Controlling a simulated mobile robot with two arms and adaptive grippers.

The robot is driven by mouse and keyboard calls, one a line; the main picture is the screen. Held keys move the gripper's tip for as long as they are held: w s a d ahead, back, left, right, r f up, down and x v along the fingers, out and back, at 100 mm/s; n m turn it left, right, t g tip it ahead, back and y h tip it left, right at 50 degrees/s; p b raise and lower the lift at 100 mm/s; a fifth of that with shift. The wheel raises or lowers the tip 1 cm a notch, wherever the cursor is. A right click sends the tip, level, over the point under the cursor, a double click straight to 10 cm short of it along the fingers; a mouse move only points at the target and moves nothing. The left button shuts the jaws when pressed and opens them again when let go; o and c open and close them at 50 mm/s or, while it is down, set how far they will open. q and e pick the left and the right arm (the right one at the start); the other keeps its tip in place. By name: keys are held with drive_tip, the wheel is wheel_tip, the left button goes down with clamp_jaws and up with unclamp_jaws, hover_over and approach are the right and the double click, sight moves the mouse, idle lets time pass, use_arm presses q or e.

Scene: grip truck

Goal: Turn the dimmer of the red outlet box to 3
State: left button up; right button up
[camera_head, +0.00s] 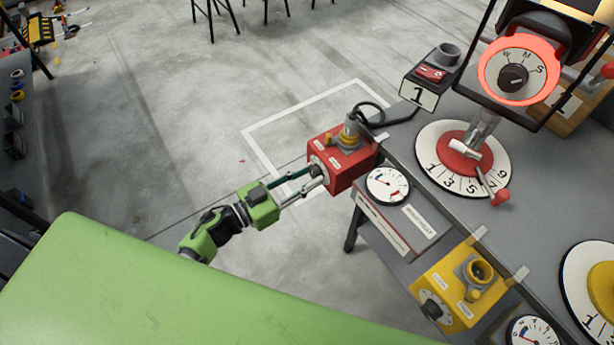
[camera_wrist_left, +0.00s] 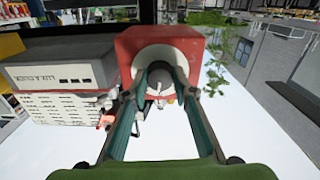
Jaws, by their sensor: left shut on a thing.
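The red outlet box (camera_head: 345,165) is fixed at the near edge of the grey bench, with a grey and yellow plug and a black cable on its top. Its pale round dimmer dial (camera_head: 318,168) is on the side facing my arm. My left gripper (camera_head: 315,178) reaches it from the lower left and is shut on the dimmer knob. In the left wrist view, the red box (camera_wrist_left: 130,45) is straight ahead, and the two fingers of my left gripper (camera_wrist_left: 161,82) lie on both sides of the knob. The dial's marks are not readable. My right gripper is not in view.
A round gauge (camera_head: 388,186) with a needle sits right of the red box. A yellow outlet box (camera_head: 445,308) is on the bench's near edge. Floor left of the bench is clear.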

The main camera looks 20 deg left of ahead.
use_arm(q)
drive_tip(key=m, duration=0.6)
drive_tip(key=shift+m+b, duration=0.3)
drive_tip(key=shift+b, duration=0.05)
idle(0.5)
drive_tip(key=o, duration=1.1)
drive_tip(key=v, duration=1.2)
drive_tip(key=shift+a, duration=0.1)
